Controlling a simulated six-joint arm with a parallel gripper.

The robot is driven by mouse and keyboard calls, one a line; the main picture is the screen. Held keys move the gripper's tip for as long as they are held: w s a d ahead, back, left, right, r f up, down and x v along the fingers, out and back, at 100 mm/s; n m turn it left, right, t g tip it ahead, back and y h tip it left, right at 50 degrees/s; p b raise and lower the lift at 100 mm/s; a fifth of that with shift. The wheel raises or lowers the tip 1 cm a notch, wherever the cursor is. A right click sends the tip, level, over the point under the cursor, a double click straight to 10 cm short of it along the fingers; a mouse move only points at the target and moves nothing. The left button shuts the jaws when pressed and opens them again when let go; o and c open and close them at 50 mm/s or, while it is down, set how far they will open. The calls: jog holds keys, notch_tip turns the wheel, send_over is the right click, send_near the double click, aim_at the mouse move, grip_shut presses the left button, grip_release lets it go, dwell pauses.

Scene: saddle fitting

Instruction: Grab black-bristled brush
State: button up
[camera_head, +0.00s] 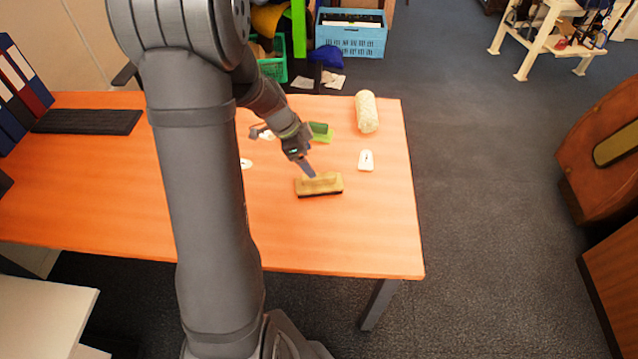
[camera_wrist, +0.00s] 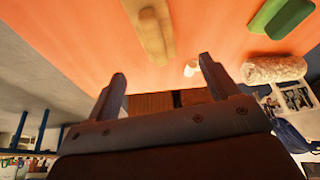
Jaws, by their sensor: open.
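The black-bristled brush (camera_head: 322,185) lies on the orange table, its tan wooden back up and a dark bristle edge along its front side. In the wrist view the tan wooden piece (camera_wrist: 152,32) shows beyond and between my fingers. My gripper (camera_head: 310,172) is at the brush's upper left edge in the head view; I cannot tell whether it touches. In the wrist view my gripper (camera_wrist: 160,80) has its two fingers wide apart with nothing between the tips.
A green brush (camera_head: 321,132), a cream roller (camera_head: 366,111) and a white tag-like piece (camera_head: 366,160) lie behind and right of the brush. A black keyboard (camera_head: 88,121) and binders (camera_head: 22,80) are at the left. The table front (camera_head: 330,245) is clear.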

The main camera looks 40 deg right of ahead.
aim_at(321, 181)
jog(key=x, duration=1)
jog(key=shift+s+a+f, duration=0.1)
jog(key=shift+a, duration=0.2)
jog(key=shift+s+d+f, duration=0.1)
jog(key=shift+d+f, duration=0.1)
jog(key=shift+f, duration=0.35)
jog(key=shift+f, duration=0.25)
jog(key=c, duration=1.1)
jog(key=shift+c, duration=0.2)
jog(key=shift+r, duration=0.1)
